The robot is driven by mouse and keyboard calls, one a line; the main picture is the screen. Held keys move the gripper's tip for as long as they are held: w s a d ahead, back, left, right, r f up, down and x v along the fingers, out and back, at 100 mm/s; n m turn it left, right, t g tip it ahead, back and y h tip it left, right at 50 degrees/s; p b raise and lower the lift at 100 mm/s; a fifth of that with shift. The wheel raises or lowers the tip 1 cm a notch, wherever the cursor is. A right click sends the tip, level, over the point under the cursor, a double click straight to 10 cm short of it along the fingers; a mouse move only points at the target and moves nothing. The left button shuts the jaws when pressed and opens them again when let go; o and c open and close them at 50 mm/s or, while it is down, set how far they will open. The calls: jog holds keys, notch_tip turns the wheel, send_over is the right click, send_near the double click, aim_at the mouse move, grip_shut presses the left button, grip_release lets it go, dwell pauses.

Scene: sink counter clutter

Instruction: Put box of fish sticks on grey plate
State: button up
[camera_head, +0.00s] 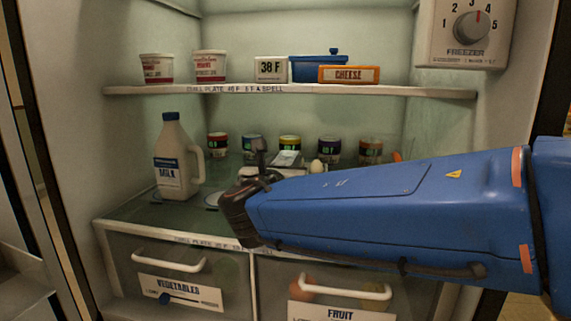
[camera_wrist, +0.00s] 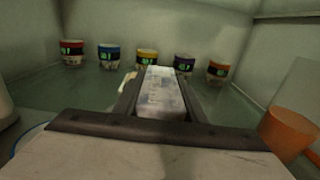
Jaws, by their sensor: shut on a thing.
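A small pale box with faint printing (camera_wrist: 162,95) is between the fingers of my gripper (camera_wrist: 160,78) in the wrist view. Its label cannot be read. My gripper (camera_head: 262,160) is shut on it above the refrigerator's lower glass shelf, and the box (camera_head: 287,157) shows just past the fingers in the head view. A round pale plate with a bluish rim (camera_head: 212,200) lies on that shelf left of my gripper, partly hidden behind it. A curved bluish rim (camera_wrist: 28,138) also shows at the lower left of the wrist view.
A milk jug (camera_head: 176,165) stands left of the plate. Several jars with coloured lids (camera_head: 290,147) line the back. Tubs, a blue pot (camera_head: 318,69) and a cheese box (camera_head: 349,75) sit on the upper shelf.

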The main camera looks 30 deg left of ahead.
jog(key=shift+f, duration=0.4)
jog(key=o, duration=1.4)
jog(key=shift+r, duration=0.3)
jog(key=shift+s+d, duration=0.1)
jog(key=shift+s, duration=0.25)
jog(key=v, duration=1.1)
jog(key=shift+s, duration=0.1)
jog(key=shift+s, duration=0.1)
